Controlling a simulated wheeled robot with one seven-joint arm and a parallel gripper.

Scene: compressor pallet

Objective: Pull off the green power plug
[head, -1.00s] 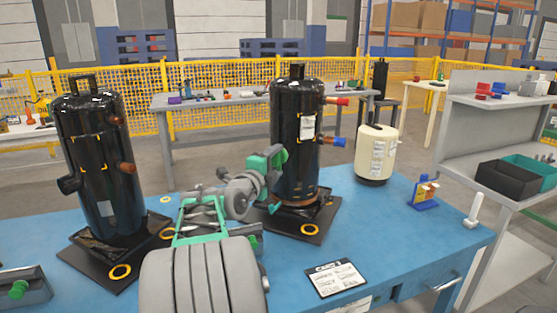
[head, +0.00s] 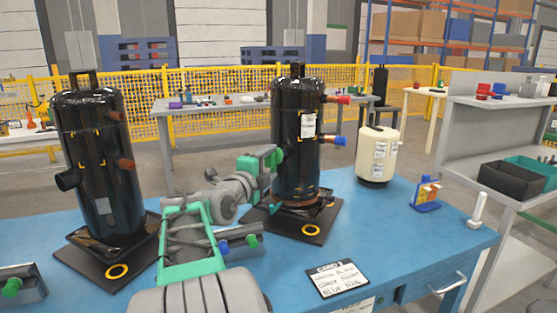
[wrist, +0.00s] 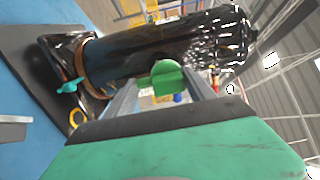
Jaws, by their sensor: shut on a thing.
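The black compressor (head: 297,130) with red and blue capped pipes stands upright on a dark base plate at the middle of the blue table. My gripper (head: 272,158) is at its left side, at about mid-height. In the wrist view my gripper (wrist: 168,90) is shut on a green plug (wrist: 166,78), which sits between the fingertips in front of the black body. Whether the plug still touches the compressor is hidden. A small teal part (wrist: 72,86) sticks out low on the compressor; it also shows in the head view (head: 274,209).
A second black compressor (head: 100,160) stands at the left. A grey block with blue and green knobs (head: 244,239) lies beside my arm. A cream tank (head: 377,155), a blue stand (head: 426,196) and a printed card (head: 338,279) are on the right. The right front tabletop is fairly clear.

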